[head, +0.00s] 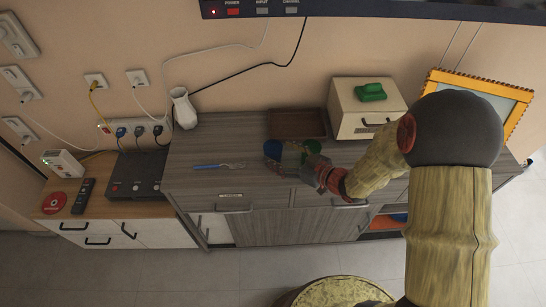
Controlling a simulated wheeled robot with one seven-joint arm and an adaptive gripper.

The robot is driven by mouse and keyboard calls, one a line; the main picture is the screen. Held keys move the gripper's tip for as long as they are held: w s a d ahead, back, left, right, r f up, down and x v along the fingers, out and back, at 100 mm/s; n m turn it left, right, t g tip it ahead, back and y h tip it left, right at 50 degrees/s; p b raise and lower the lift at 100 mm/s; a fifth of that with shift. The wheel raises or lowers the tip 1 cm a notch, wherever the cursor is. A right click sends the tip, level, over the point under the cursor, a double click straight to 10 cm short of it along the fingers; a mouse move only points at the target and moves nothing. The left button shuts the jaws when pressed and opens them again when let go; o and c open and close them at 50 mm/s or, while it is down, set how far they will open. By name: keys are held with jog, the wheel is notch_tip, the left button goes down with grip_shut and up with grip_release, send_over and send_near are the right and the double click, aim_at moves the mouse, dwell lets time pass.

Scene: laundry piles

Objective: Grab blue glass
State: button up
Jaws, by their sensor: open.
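A small dark blue item (273,147), which looks like the blue glass, stands on the grey wooden cabinet top (215,140) near its middle. My arm reaches in from the right, and my gripper (287,157) is low over the cabinet top, right beside the blue item. The gripper is open, with its fingers partly in front of the blue item. I cannot tell whether they touch it or reach around it. The lower part of the blue item is hidden or too dark to make out.
A green item (312,146) is close behind my gripper. A fork with a blue handle (208,166) lies to the left.

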aim_at(273, 149)
jog(key=b+x, duration=0.1)
jog(key=x, duration=0.3)
jog(key=shift+d+f+b, duration=0.2)
jog(key=shift+b, duration=0.15)
jog(key=shift+w+a, duration=0.25)
jog(key=shift+w, duration=0.15)
jog(key=shift+c, duration=0.8)
jog(key=c, duration=1.1)
jog(key=shift+r, duration=0.1)
jog(key=shift+c, duration=0.7)
